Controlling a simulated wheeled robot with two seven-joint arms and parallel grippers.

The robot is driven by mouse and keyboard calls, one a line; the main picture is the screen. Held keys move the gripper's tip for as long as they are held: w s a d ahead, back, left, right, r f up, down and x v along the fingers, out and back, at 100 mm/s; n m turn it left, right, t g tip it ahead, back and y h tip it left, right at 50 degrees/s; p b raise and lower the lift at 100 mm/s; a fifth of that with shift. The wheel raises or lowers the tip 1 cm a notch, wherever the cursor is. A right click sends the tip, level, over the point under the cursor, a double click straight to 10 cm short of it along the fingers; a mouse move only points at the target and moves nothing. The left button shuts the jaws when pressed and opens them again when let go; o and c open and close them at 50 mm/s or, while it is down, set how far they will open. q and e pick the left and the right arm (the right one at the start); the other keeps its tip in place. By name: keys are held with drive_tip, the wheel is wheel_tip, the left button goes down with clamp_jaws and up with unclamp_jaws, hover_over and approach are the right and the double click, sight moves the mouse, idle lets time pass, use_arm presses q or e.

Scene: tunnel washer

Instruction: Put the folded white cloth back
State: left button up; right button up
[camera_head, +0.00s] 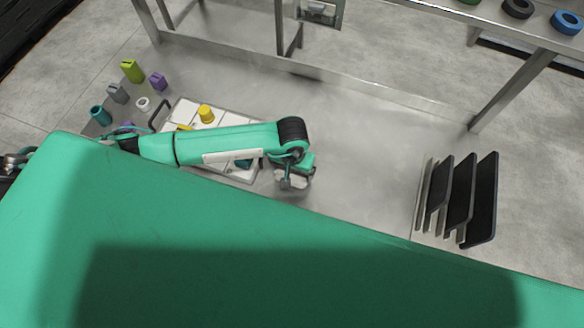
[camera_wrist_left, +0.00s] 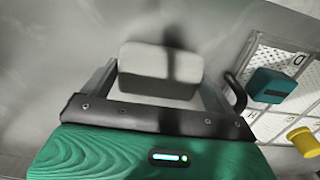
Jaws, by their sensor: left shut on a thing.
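My left gripper (camera_head: 293,183) is shut on the folded white cloth (camera_wrist_left: 160,68), a pale block with rounded edges between the two fingers in the left wrist view. In the head view the gripper and cloth hang over bare grey floor, just right of the white compartment tray (camera_head: 245,178). The cloth is small and partly hidden by the fingers there. The arm covers much of the tray. My right gripper is not in view.
A yellow piece (camera_head: 206,113) and a teal block (camera_wrist_left: 272,84) are on the tray. Several coloured pieces, including a green one (camera_head: 132,71), stand left of it. A rack of dark panels (camera_head: 460,195) stands right. A metal-legged table (camera_head: 500,92) is behind. Floor between is clear.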

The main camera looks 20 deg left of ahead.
sight(292, 173)
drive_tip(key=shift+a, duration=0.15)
use_arm(q)
drive_tip(key=shift+f, duration=0.2)
drive_tip(key=o, duration=0.7)
drive_tip(key=shift+r, duration=0.2)
drive_tip(key=shift+r+b, duration=2.25)
drive_tip(key=shift+r, duration=3.75)
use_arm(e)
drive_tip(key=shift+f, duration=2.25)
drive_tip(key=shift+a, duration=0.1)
